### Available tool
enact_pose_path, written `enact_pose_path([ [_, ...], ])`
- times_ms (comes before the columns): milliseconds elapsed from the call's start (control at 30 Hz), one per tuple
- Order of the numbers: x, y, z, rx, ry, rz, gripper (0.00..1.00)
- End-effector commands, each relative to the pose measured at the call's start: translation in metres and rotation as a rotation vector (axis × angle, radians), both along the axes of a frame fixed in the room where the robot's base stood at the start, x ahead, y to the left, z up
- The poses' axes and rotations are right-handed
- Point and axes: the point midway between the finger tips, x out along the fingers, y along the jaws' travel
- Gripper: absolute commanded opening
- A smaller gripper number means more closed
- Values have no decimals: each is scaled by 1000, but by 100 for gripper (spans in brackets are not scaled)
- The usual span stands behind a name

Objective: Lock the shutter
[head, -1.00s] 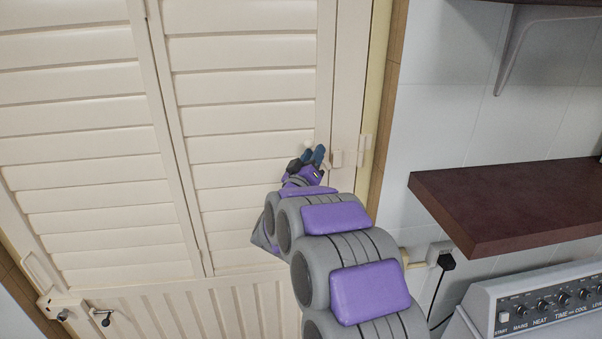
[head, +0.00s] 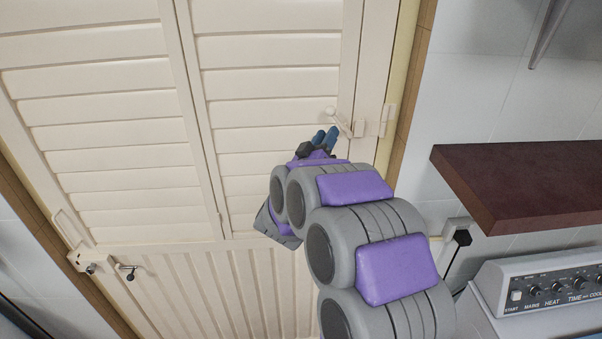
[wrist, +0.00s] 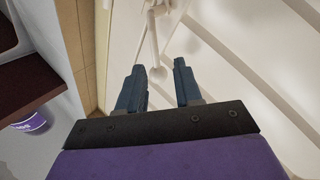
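The cream louvered shutter (head: 270,82) stands upright in front of me and appears closed. A small pale latch (head: 341,122) sits near its right edge, its bar slanting between a round knob at the upper left and a bracket (head: 359,129) at the right. My gripper (head: 326,138) is just below and left of the latch, in front of the shutter. In the wrist view my gripper (wrist: 157,80) has its two blue fingers apart. The latch bar (wrist: 151,38) shows ahead of the fingers, its rounded end between the fingertips; I cannot tell whether they touch.
A dark brown shelf (head: 520,180) juts from the tiled wall at the right, above a white appliance with dials (head: 545,292). A purple container (wrist: 30,122) shows in the wrist view.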

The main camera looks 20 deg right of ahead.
Motion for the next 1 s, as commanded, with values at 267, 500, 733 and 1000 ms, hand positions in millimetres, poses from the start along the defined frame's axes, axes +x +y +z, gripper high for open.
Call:
enact_pose_path([
  [267, -11, 14, -4, 0, 3, 4, 35],
  [500, -21, 25, -7, 1, 0, 1, 35],
  [733, -30, 36, -12, 1, 4, 4, 35],
  [1000, -41, 48, -14, 0, 1, 2, 35],
])
